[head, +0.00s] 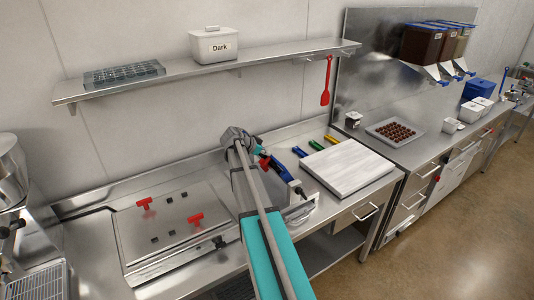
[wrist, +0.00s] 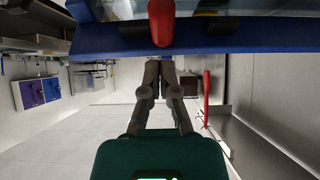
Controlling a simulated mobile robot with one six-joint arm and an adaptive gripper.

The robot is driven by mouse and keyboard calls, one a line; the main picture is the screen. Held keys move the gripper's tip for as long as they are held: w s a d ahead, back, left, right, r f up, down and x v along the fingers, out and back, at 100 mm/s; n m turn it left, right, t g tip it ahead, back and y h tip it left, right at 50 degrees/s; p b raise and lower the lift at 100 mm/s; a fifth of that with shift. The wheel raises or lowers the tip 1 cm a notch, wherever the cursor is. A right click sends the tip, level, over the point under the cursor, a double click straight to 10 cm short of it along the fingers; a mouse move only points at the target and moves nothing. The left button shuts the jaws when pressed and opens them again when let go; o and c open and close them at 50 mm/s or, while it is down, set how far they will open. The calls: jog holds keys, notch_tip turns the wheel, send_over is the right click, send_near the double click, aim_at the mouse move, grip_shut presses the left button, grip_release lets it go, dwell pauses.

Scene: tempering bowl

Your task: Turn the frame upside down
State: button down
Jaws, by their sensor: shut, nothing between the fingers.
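A blue-edged piece that looks like the frame crosses the top of the wrist view (wrist: 110,44), with a red handle (wrist: 162,22) on its near side. In the head view, a blue and red part (head: 282,172) shows just past the end of my arm, above the counter; most of it is hidden behind the arm. My gripper (wrist: 166,66) is shut and empty. Its fingertips appear close to the blue edge in the wrist view; I cannot tell whether they touch it.
A pale board (head: 348,167) lies to the right, with colored-handled tools (head: 316,145) behind it. A metal plate with red knobs (head: 170,225) is at the left. The shelf (head: 200,72) above holds a clear mould (head: 124,74) and a white Dark box (head: 213,46). A red spatula (head: 326,85) hangs below.

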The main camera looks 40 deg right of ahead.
jog(key=shift+w+a+f+b, duration=0.1)
jog(key=shift+a+f+b, duration=0.3)
jog(key=shift+a, duration=0.45)
